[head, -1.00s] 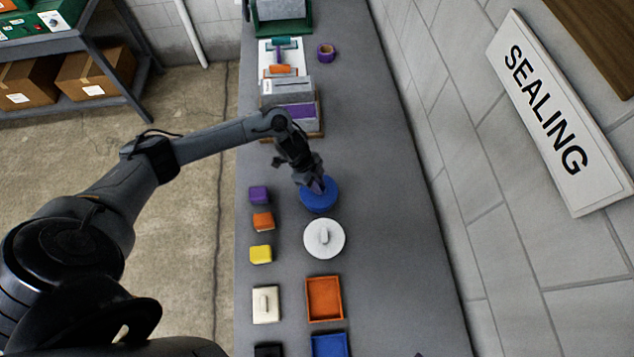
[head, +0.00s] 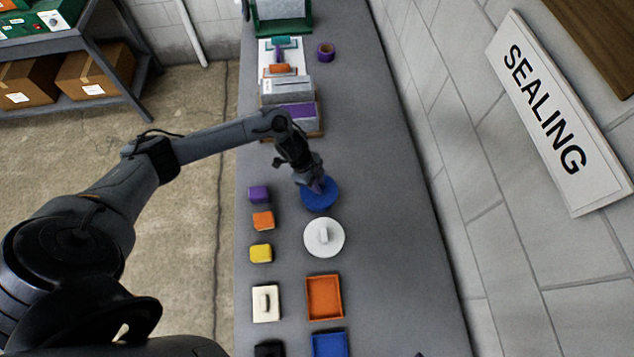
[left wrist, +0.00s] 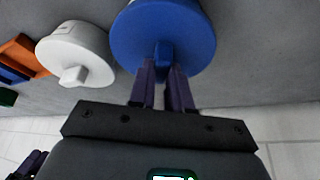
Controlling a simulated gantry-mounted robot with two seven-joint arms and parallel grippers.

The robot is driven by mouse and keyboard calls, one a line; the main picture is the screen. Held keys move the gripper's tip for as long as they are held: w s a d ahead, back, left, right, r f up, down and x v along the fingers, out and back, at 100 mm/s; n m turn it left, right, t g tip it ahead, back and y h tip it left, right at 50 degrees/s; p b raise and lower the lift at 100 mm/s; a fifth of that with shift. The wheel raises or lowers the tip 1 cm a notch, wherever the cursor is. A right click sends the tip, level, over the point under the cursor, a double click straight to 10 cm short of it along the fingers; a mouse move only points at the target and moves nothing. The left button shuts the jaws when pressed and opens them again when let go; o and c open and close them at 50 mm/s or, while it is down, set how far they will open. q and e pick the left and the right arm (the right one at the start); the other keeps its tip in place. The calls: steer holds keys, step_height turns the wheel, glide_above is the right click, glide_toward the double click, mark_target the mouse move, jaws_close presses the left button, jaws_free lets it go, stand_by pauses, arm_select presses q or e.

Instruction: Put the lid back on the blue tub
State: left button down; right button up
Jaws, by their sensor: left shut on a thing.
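A round blue lid with a blue handle (left wrist: 163,52) fills the top middle of the left wrist view. In the head view, the round blue shape (head: 320,196) is on the grey bench, partly hidden by my gripper. My left gripper (head: 318,186) points down at it. In the left wrist view, the two dark purple fingers (left wrist: 163,72) are shut on the lid's handle. The lid covers what is under it, so I cannot tell how it sits on the blue tub. Only a dark tip, likely my right gripper (head: 420,354), shows at the bottom edge.
A round white lidded tub (head: 324,238) stands close in front of the blue one. Purple (head: 259,194), orange (head: 263,221) and yellow (head: 261,253) blocks line the left. The bench's right side is clear.

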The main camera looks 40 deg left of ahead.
stand_by(0.6)
stand_by(0.3)
arm_select(q)
steer(key=c, duration=0.5)
jaws_free()
steer(key=shift+p, duration=0.3)
steer(key=shift+r+p, duration=0.35)
steer(key=shift+r, duration=0.1)
steer(key=shift+r+p, duration=3.05)
steer(key=shift+p, duration=0.05)
steer(key=shift+c, duration=0.3)
